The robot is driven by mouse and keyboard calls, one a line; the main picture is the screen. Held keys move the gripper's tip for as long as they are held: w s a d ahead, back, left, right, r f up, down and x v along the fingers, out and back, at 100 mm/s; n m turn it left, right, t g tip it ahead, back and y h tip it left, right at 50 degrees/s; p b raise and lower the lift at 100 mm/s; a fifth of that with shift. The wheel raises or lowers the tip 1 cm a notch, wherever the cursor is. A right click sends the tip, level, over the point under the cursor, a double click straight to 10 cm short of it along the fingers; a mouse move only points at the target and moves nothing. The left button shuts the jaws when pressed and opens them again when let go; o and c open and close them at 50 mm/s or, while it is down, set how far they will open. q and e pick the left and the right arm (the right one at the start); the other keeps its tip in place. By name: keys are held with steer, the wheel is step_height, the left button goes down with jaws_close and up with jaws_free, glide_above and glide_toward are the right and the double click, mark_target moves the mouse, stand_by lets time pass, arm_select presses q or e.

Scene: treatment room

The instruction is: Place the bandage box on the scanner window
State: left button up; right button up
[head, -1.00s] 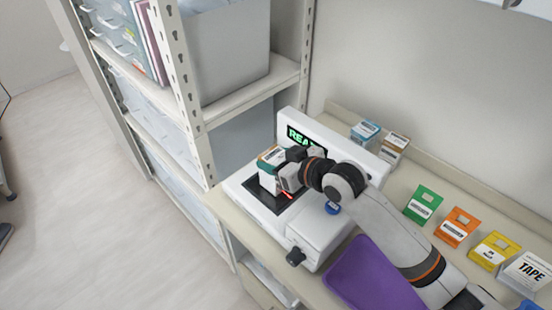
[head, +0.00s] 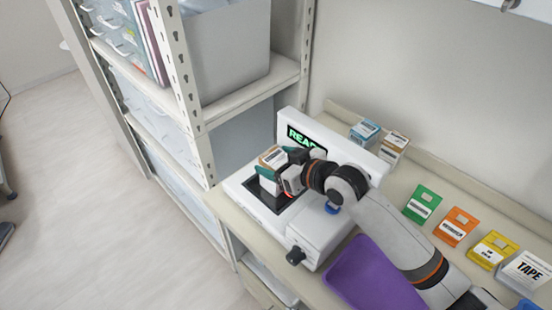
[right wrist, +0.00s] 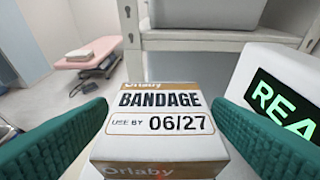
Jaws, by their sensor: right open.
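The bandage box (head: 272,158), white and tan with a "BANDAGE" label, stands upright on the dark scanner window (head: 262,199) of the white scanner, as far as the head view shows. It fills the middle of the right wrist view (right wrist: 158,125), label and "USE BY 06/27" facing the camera. My right gripper (head: 280,164) is open, with one teal finger on either side of the box. Its fingers also show in the right wrist view (right wrist: 160,118). The box's underside is hidden. My left gripper is out of view.
The scanner's display (head: 305,141) glows green. A purple tray (head: 365,278) lies in front of it. Green (head: 422,205), orange (head: 457,227) and yellow (head: 493,250) packs and a tape box (head: 526,271) line the counter. A metal shelf (head: 255,95) stands close at the left.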

steer(key=p+v, duration=0.6)
steer(key=v, duration=0.5)
steer(key=shift+r, duration=0.2)
steer(key=shift+s+d+f, duration=0.1)
steer(key=shift+s, duration=0.1)
